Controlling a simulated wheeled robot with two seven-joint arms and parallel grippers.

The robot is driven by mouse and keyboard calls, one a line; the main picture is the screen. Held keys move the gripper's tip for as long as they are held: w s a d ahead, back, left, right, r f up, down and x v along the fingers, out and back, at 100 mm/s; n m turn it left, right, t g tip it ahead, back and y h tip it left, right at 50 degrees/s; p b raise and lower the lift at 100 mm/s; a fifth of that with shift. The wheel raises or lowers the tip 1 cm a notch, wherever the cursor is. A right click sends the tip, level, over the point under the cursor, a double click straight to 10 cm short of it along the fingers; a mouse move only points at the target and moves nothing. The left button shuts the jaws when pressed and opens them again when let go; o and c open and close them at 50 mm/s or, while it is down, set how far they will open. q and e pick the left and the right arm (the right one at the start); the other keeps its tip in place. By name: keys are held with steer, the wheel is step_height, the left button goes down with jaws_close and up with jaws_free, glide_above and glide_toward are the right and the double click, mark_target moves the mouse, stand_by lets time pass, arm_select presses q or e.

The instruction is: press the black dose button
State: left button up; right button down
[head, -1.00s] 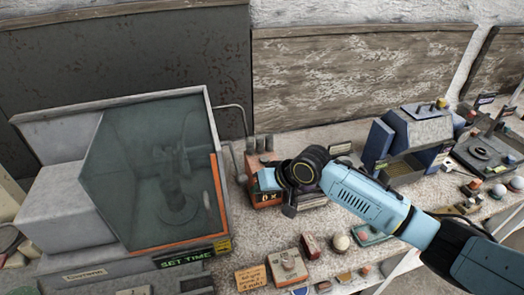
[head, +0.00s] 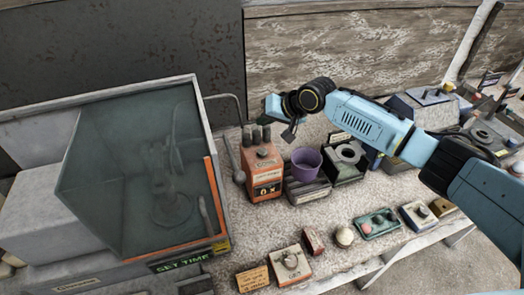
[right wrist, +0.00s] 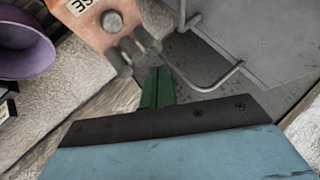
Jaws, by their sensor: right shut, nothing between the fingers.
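The orange dispenser box (head: 264,180) stands on the bench right of the glass-fronted cabinet, with a lit display on its front. In the right wrist view, its orange top (right wrist: 88,14) carries a partly cut-off label ending in "SE" and a round grey-looking button (right wrist: 112,21); I take this for the dose button, though it does not look fully black. My right gripper (head: 271,112) is above and behind the box, apart from it. Its green fingers (right wrist: 158,88) are shut and empty, below the button in the wrist view. My left gripper is not in view.
Several grey cylinders (head: 256,134) rise at the box's back. A purple cup (head: 307,163) sits on a dark device just right. The glass-fronted cabinet (head: 130,180) with a bent metal rod is close on the left. Small items line the bench front; bare bench (head: 240,235) lies before the box.

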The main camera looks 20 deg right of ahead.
steer(key=b, duration=0.7)
glide_above(265, 152)
step_height(265, 152, down, 7)
steer(key=shift+s, duration=0.1)
steer(key=shift+f+b, duration=0.3)
steer(key=shift+f, duration=0.5)
stand_by(0.9)
steer(key=shift+f, duration=0.4)
